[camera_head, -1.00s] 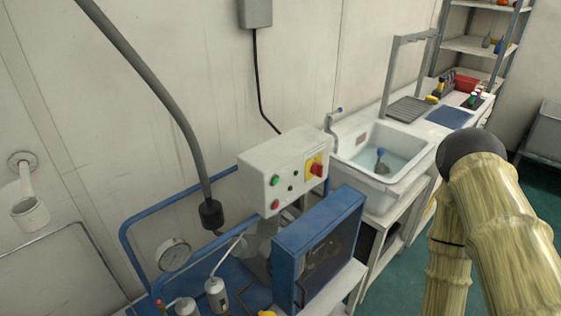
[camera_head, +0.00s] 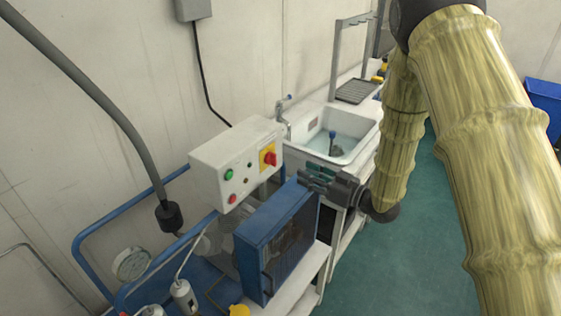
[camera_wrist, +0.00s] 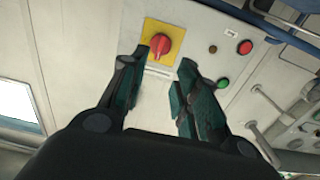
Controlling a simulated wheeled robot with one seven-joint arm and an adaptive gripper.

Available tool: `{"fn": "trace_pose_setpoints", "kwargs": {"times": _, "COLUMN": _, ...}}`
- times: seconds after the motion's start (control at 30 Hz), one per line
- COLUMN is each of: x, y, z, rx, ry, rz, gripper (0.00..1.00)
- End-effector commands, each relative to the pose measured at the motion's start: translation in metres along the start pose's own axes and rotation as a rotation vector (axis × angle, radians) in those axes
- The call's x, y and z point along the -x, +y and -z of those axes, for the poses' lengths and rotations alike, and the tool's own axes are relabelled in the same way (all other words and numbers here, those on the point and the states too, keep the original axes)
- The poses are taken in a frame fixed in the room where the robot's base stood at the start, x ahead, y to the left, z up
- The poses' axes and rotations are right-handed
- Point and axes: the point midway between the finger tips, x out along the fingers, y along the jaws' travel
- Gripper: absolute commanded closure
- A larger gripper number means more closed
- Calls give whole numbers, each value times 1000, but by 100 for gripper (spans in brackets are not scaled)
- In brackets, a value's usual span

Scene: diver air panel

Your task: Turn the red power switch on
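The red power switch (camera_head: 270,158) is a rotary knob on a yellow square plate, on the front of a white control box (camera_head: 225,160). In the wrist view the red switch (camera_wrist: 160,45) lies ahead of the fingers, nearer the left fingertip. My gripper (camera_head: 305,178) is to the right of and below the switch in the head view, apart from it. In the wrist view my gripper (camera_wrist: 158,66) is open, with nothing between its fingers. I cannot tell the switch's on or off position.
Green (camera_head: 229,175) and red (camera_head: 232,198) buttons sit left of the switch on the same box. A blue framed unit (camera_head: 258,250) stands below the box, near my gripper. A sink (camera_head: 335,140) is behind to the right. Green floor (camera_head: 400,270) is clear at right.

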Motion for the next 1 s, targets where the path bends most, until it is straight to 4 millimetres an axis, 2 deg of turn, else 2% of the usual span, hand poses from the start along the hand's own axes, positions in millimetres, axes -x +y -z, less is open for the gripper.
{"fn": "trace_pose_setpoints", "kwargs": {"times": 0.17, "x": -13, "y": 0, "z": 5, "rx": 4, "ry": 6, "rz": 8, "gripper": 69}}
{"fn": "trace_pose_setpoints", "kwargs": {"times": 0.5, "x": -67, "y": 0, "z": 6, "rx": 4, "ry": 4, "rz": 8, "gripper": 69}}
{"fn": "trace_pose_setpoints", "kwargs": {"times": 0.7, "x": -93, "y": -1, "z": 5, "rx": 3, "ry": 4, "rz": 7, "gripper": 69}}
{"fn": "trace_pose_setpoints", "kwargs": {"times": 1.0, "x": -107, "y": 0, "z": 3, "rx": 2, "ry": 4, "rz": 4, "gripper": 69}}
